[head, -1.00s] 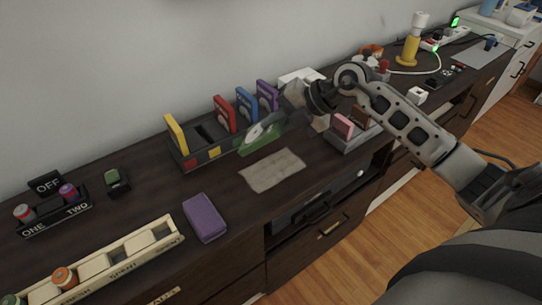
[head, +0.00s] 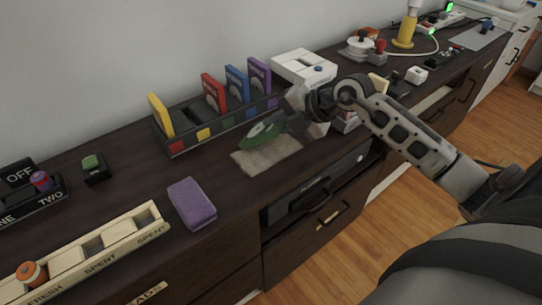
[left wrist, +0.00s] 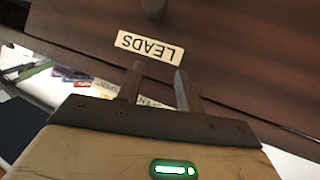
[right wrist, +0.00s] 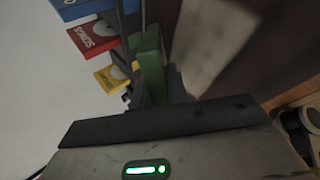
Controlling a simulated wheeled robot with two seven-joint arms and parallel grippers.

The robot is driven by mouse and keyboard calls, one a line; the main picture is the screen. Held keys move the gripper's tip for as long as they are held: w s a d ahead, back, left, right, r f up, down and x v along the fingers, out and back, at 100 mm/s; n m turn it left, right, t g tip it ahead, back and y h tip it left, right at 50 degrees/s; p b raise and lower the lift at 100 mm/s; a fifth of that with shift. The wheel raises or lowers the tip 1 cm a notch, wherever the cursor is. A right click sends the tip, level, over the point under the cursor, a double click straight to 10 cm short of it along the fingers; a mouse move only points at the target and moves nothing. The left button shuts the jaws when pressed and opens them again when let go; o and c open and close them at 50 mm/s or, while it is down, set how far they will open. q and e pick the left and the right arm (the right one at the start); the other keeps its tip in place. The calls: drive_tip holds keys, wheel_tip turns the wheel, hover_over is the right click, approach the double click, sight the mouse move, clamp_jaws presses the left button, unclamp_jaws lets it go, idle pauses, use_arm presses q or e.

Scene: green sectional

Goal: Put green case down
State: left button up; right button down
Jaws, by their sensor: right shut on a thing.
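The green case (head: 263,135) is held in my right gripper (head: 289,122), tilted, over the back part of a beige cloth (head: 268,157). I cannot tell whether it touches the cloth. In the right wrist view the green case (right wrist: 151,62) stands edge-on between the fingers. Behind it is a dark rack (head: 205,131) with colour-marked slots, holding a yellow case (head: 161,115), a red case (head: 213,93), a blue case (head: 237,88) and a purple case (head: 259,75). My left gripper (left wrist: 158,84) is open and empty, facing a drawer front labelled LEADS; it is outside the head view.
A purple block (head: 192,203) lies left of the cloth. A cream FRESH/SPENT tray (head: 85,262) runs along the front left edge. A black button box (head: 95,170) stands behind it. A white device (head: 303,67) stands right of the rack. Bare dark counter lies between rack and purple block.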

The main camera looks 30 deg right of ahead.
drive_tip(key=shift+f, duration=0.55)
drive_tip(key=c, duration=1.5)
unclamp_jaws()
use_arm(q)
drive_tip(key=shift+r, duration=0.1)
use_arm(e)
drive_tip(key=shift+r, duration=0.1)
